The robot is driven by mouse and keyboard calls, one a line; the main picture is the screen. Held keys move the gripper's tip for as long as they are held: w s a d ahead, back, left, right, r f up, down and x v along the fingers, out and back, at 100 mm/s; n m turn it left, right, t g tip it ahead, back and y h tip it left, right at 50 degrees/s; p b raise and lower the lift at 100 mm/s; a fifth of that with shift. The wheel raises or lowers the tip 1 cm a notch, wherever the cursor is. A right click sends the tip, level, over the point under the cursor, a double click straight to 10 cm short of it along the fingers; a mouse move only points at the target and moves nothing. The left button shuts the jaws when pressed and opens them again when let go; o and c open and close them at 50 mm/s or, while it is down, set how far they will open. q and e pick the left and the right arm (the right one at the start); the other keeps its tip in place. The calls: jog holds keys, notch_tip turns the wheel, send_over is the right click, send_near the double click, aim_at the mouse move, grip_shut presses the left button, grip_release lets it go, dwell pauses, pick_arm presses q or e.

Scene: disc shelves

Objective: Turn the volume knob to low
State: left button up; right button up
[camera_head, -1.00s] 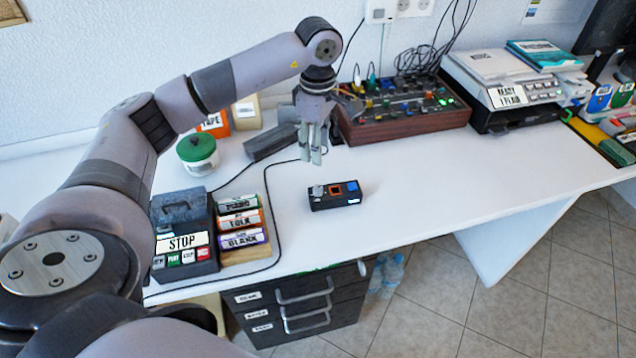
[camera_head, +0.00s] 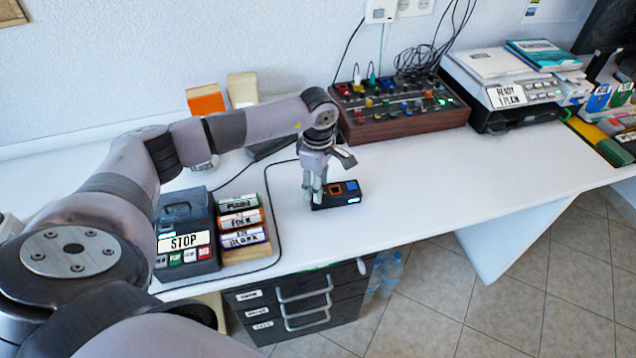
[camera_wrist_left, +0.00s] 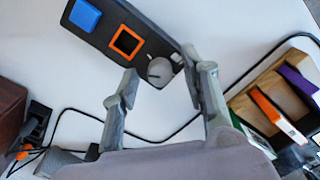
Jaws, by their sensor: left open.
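A small black control box (camera_head: 340,194) lies on the white desk, with an orange-framed square and a blue square on top. In the left wrist view the same box (camera_wrist_left: 145,50) carries a round grey knob (camera_wrist_left: 160,70) at its near end. My left gripper (camera_head: 313,196) points down over the knob end of the box. In the left wrist view the fingers of my left gripper (camera_wrist_left: 160,78) are apart, with the knob between and just beyond the tips. Whether they touch it I cannot tell. In the head view the gripper hides the knob. My right gripper is not in view.
A dark recorder marked STOP (camera_head: 185,240) and a wooden tray of labelled cassettes (camera_head: 250,250) stand left of the box. A brown mixer (camera_head: 400,125) is behind. A black cable (camera_head: 272,215) runs nearby. The desk right of the box is clear.

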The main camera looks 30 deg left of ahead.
pick_arm(q)
jog(key=shift+c, duration=0.3)
grip_shut()
dwell(0.4)
